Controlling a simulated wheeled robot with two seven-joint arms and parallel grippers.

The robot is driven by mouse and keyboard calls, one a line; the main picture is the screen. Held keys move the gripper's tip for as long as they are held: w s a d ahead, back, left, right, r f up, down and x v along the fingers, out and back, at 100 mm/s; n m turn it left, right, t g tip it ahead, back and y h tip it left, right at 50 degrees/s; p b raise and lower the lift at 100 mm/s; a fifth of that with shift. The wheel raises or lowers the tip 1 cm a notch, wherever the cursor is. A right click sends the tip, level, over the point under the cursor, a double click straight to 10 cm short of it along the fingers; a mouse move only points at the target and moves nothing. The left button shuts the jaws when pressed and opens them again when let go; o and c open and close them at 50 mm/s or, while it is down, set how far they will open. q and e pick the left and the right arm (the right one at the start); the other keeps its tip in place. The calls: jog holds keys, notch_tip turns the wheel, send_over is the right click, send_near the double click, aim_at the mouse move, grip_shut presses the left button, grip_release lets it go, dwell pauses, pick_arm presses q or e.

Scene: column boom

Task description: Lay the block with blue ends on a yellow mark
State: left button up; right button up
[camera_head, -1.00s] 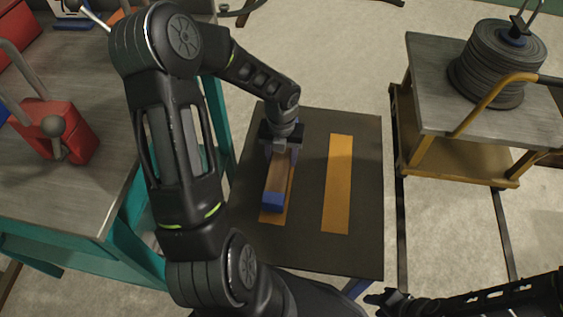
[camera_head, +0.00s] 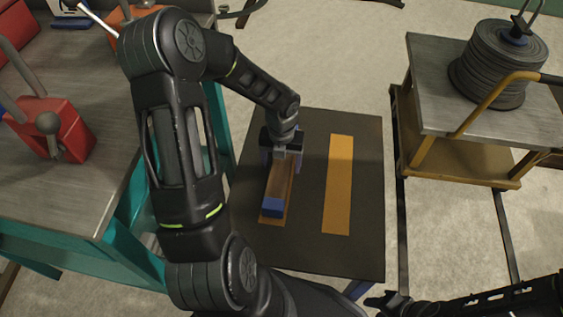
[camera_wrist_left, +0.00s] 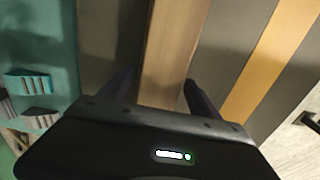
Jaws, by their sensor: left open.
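The block with blue ends (camera_head: 279,186) is a long wooden bar. It lies along the left yellow mark (camera_head: 289,190) on the dark table top (camera_head: 310,240). Its near blue end shows; the far end is hidden under my gripper. My left gripper (camera_head: 281,155) is over the far part of the block. In the left wrist view the open fingers (camera_wrist_left: 155,95) stand on either side of the wooden bar (camera_wrist_left: 172,45), with gaps beside it. The right yellow mark (camera_head: 338,185) is bare. My right gripper (camera_head: 385,302) shows at the lower right edge, its jaws unclear.
A teal-framed workbench (camera_head: 60,205) with a red clamp-like tool (camera_head: 62,128) stands at the left. A yellow cart (camera_head: 460,162) with a cable reel (camera_head: 497,66) stands at the right. The table top right of the block is clear.

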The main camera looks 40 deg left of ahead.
aim_at(281, 162)
pick_arm(q)
jog(key=shift+r, duration=0.1)
notch_tip(281, 162, up, 12)
jog(key=p, duration=0.4)
dwell(0.6)
